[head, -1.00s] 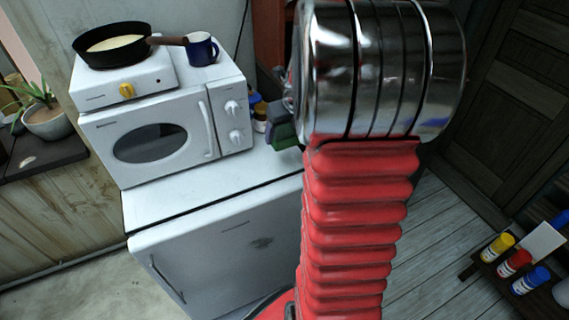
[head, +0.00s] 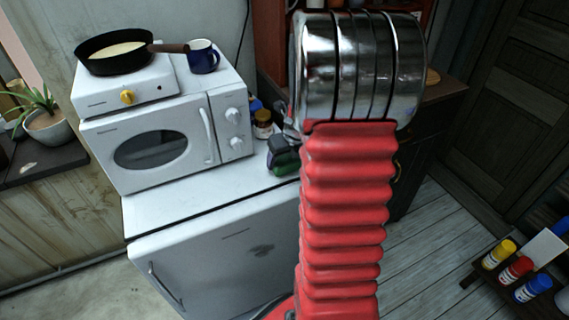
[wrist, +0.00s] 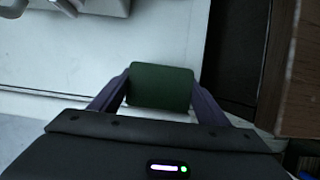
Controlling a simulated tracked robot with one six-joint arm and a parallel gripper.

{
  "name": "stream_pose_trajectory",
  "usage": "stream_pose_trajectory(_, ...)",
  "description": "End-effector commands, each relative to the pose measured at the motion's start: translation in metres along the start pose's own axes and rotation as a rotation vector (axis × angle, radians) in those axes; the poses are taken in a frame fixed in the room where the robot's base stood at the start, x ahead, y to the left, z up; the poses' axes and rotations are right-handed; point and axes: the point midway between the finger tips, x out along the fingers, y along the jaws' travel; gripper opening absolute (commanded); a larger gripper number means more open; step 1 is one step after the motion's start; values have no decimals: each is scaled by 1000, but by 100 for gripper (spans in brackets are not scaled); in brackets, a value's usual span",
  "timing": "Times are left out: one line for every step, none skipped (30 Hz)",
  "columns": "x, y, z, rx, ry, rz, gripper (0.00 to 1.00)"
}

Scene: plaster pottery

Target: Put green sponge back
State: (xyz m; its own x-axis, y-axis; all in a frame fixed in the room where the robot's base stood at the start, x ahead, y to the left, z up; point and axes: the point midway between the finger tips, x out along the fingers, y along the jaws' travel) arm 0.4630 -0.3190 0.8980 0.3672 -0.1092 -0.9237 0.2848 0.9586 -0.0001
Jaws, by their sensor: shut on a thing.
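The green sponge (wrist: 160,87) is held between the two fingers of my gripper (wrist: 158,92) in the wrist view. My gripper is shut on it. In the head view the green sponge (head: 283,162) shows just left of my arm, over the right end of the white fridge top (head: 215,180). My gripper (head: 282,150) is partly hidden there behind my wrist. I cannot tell whether the sponge touches the surface.
A white microwave (head: 160,140) stands on the fridge, with a hotplate, a black pan (head: 115,50) and a blue mug (head: 203,56) on top. Small jars (head: 263,124) stand right of it. A dark cabinet (head: 445,90) is further right. Fridge top in front of the microwave is clear.

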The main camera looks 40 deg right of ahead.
Motion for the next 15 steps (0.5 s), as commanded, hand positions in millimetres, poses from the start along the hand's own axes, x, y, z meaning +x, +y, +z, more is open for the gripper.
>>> stream_pose_trajectory(8,0,-4,0,4,2,41)
stream_pose_trajectory(11,0,-5,1,3,2,41)
stream_pose_trajectory(14,0,-6,1,2,1,41)
stream_pose_trajectory(16,0,-7,1,2,0,41)
stream_pose_trajectory(17,0,-8,0,2,0,41)
stream_pose_trajectory(18,0,-8,0,2,0,41)
stream_pose_trajectory(18,0,-8,0,1,0,41)
stream_pose_trajectory(18,0,-8,0,1,-1,41)
stream_pose_trajectory(18,0,-8,0,1,-1,41)
stream_pose_trajectory(18,-1,-8,0,1,-1,41)
stream_pose_trajectory(18,-1,-8,0,1,-1,41)
stream_pose_trajectory(18,-1,-8,0,1,-1,41)
stream_pose_trajectory(18,-1,-8,0,1,-1,41)
stream_pose_trajectory(18,-1,-8,0,1,-1,41)
stream_pose_trajectory(19,-1,-8,0,1,0,41)
